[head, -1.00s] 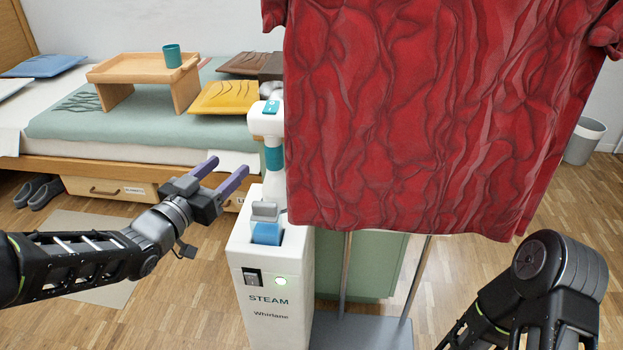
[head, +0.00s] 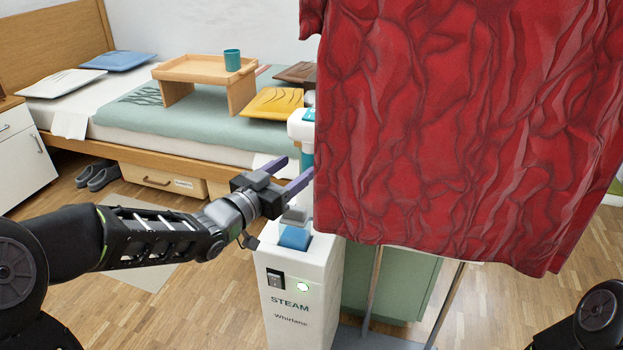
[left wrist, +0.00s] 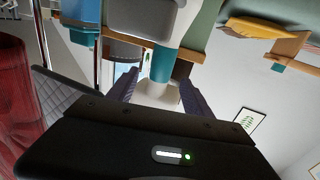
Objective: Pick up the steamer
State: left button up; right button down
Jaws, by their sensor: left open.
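The steamer (head: 302,127) has a white head and a teal-banded handle. It stands upright in its cradle on a white base (head: 294,262) marked STEAM. My left gripper (head: 296,171) is open at handle height, fingers pointing at the handle. In the left wrist view, the teal band of the steamer (left wrist: 164,62) shows between the open fingers of my left gripper (left wrist: 158,88). I see no grip on it. My right gripper is out of view; only part of my right arm shows.
The shirt hangs close to the right of the steamer, with metal poles (head: 372,285) below it. A bed with a wooden tray (head: 200,68) and a yellow cushion (head: 272,104) stands behind. A blue part (head: 295,238) sits on the base top.

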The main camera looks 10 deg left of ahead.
aim_at(305, 160)
pick_arm(q)
jog(key=shift+w+d+f+b, duration=0.15)
jog(key=shift+w+b, duration=0.15)
jog(key=shift+w, duration=0.15)
jog(key=b+x, duration=0.1)
jog(key=x, duration=0.2)
jog(key=shift+w, duration=0.3)
jog(key=shift+w+d, duration=0.2)
jog(key=shift+w, duration=0.1)
jog(key=shift+c, duration=0.6)
grip_shut()
dwell(0.5)
